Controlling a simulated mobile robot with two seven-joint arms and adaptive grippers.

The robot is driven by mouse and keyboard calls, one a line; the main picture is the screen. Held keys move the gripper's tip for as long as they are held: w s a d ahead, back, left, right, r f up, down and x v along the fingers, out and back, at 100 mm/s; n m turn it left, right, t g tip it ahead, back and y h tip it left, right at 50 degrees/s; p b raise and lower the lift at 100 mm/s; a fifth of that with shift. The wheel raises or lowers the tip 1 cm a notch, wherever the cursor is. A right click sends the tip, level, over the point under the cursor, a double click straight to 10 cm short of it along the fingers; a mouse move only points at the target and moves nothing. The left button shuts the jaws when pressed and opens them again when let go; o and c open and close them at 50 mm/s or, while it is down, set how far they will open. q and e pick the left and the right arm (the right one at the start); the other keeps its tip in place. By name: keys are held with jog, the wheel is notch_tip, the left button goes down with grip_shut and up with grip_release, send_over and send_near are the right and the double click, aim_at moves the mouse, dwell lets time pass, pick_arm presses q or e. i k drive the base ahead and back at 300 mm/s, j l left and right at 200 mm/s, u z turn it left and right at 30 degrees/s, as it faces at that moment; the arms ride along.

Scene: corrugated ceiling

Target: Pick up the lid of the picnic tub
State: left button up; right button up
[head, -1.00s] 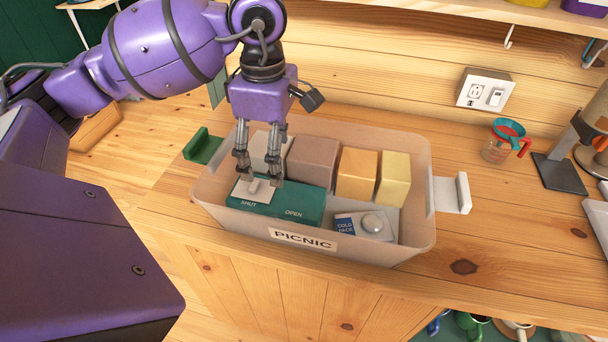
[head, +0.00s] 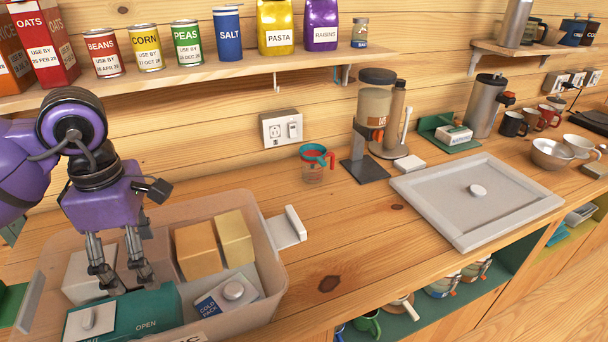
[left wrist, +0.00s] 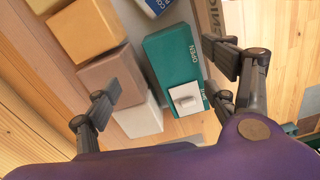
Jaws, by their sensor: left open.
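The lid is a pale grey rectangular panel with a raised rim (head: 420,205) and a round knob (head: 478,190). It lies flat on the counter at the right of the head view, apart from the tub. The translucent picnic tub (head: 272,262) stands at lower left, partly cut off. My left gripper (head: 124,279) is open and empty over the tub, far left of the lid. Below it is a green box (head: 160,308) with a white slider (head: 95,318). In the left wrist view, the slider sits at the SHUT end, between the spread fingers (left wrist: 165,92). My right gripper is not in view.
The tub holds yellow and orange blocks (head: 197,250) and a cold pack (head: 228,295). A shelf hangs above. The counter's front middle is clear.

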aim_at(474, 200)
jog(key=z, duration=1.15)
